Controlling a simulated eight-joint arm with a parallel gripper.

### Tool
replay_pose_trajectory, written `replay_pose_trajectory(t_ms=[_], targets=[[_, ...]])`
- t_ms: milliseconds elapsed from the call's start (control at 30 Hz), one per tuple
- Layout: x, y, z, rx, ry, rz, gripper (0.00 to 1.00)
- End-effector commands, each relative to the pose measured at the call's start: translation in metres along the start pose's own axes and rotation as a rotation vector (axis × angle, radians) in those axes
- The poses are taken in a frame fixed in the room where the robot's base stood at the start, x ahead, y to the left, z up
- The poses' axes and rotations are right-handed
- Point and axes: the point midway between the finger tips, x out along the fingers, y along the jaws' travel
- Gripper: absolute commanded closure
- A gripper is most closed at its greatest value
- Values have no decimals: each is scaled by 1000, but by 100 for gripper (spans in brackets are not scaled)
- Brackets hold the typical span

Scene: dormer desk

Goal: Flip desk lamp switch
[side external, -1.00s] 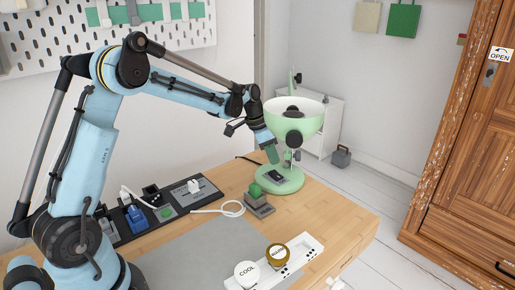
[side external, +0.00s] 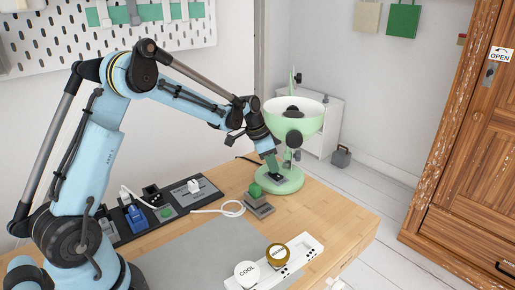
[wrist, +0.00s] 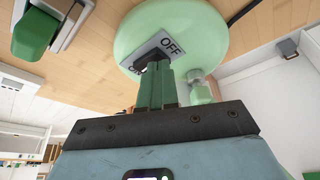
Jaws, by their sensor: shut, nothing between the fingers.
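The green desk lamp stands at the desk's far right corner, its bowl-shaped head (side external: 293,118) above a round base (side external: 289,185). In the wrist view the lamp base (wrist: 205,25) carries a grey switch plate (wrist: 165,47) marked OFF, with a second, partly covered label at the other end. The dark rocker switch (wrist: 153,60) sits between the labels. My gripper (wrist: 160,75) has its green fingers shut and empty, with the tips at the rocker and overlapping it in view. I cannot tell whether they press it. In the side view my gripper (side external: 273,170) points down at the base.
A grey block with a green button (side external: 257,200) stands just left of the lamp base. A power strip (side external: 150,212) with plugs lies behind, and a white panel with COOL and WARM knobs (side external: 272,265) lies at the front. The lamp head hangs close beside my wrist.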

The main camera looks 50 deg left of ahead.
Motion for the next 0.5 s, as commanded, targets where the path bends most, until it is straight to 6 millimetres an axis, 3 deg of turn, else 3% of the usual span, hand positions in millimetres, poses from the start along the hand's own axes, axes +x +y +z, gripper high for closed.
replay_pose_trajectory(t_ms=[233,500], targets=[[-1,0,0,0,0,0,100],[-20,0,0,0,0,0,100]])
